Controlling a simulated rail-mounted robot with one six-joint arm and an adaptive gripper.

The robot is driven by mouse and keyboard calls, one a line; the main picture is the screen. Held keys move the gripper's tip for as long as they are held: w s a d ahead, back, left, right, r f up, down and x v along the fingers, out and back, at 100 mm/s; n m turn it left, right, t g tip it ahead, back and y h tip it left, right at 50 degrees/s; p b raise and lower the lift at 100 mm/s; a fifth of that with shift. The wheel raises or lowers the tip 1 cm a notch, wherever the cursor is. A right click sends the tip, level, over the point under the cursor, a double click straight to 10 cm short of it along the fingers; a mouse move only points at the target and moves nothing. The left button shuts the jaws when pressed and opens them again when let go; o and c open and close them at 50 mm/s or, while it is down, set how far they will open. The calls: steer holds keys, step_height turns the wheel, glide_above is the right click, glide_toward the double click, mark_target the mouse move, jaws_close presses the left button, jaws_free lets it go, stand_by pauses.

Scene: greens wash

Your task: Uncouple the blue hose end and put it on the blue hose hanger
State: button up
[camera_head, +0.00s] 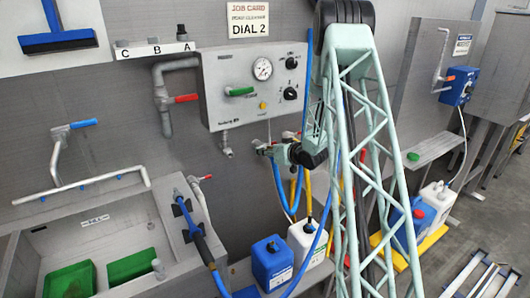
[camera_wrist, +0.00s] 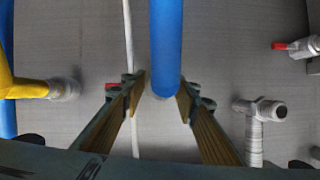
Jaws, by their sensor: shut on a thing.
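My gripper (camera_head: 266,148) is at the wall, below and right of the gauge panel. In the wrist view my gripper (camera_wrist: 164,92) has its two yellowish fingers closed around the end of a blue hose (camera_wrist: 165,45). The hose end points down between the fingertips. No fitting is clearly seen joined to its tip. In the head view the blue hose (camera_head: 279,190) hangs below the gripper in a loop. I cannot make out the blue hose hanger; my arm hides part of the wall.
A yellow hose (camera_wrist: 22,88) is on a wall fitting at left in the wrist view. A bare grey pipe fitting (camera_wrist: 262,110) is at right. The gauge panel (camera_head: 255,85), blue jug (camera_head: 272,264) and white jug (camera_head: 307,243) stand near my arm. The sink (camera_head: 30,240) is at left.

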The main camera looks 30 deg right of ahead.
steer(key=shift+w+d, duration=0.1)
steer(key=shift+w, duration=0.85)
stand_by(0.3)
steer(key=o, duration=1.1)
steer(key=shift+v, duration=5.95)
steer(key=shift+r, duration=0.15)
